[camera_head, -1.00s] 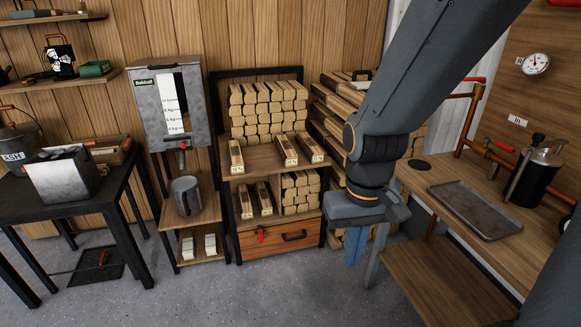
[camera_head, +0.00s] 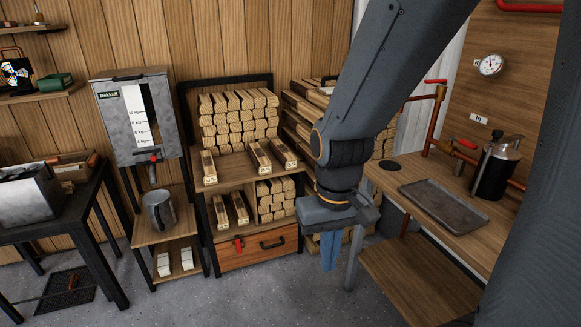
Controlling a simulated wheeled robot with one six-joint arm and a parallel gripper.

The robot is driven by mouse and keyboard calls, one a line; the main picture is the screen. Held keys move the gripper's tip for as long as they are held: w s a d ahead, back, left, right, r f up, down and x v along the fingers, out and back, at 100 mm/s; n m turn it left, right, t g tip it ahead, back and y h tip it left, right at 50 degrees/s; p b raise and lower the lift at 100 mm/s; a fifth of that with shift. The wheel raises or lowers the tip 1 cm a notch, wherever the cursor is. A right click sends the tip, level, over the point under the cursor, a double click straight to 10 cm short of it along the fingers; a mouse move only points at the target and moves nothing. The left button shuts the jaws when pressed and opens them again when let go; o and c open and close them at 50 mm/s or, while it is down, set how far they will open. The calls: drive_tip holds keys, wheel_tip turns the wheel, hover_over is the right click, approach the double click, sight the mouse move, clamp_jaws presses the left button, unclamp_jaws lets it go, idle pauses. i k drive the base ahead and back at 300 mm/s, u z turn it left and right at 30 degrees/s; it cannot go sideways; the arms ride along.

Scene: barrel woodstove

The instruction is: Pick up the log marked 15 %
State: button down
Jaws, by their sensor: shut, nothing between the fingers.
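A wood rack (camera_head: 190,198) stands at the middle of the view. Several single logs lie on it with labels on their ends. On the upper shelf are a left log (camera_head: 208,167), a middle log (camera_head: 259,158) and a right log (camera_head: 284,153). On the lower shelf are two more, a left log (camera_head: 220,212) and a right log (camera_head: 239,208). The labels are too small to read, so I cannot tell which is 15 %. My gripper (camera_head: 329,258) points down to the right of the rack, in front of stacked firewood. Its blue fingers are together and empty.
A grey hopper (camera_head: 133,110) and a metal mug (camera_head: 159,210) stand left of the rack. A black table (camera_head: 62,212) is farther left. A wooden counter with a dark tray (camera_head: 444,205) and a canister (camera_head: 497,168) is at the right. The floor (camera_head: 215,300) before the rack is clear.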

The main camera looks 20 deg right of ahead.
sight(285, 157)
drive_tip(key=u, duration=0.1)
drive_tip(key=i, duration=1.85)
drive_tip(key=u, duration=0.05)
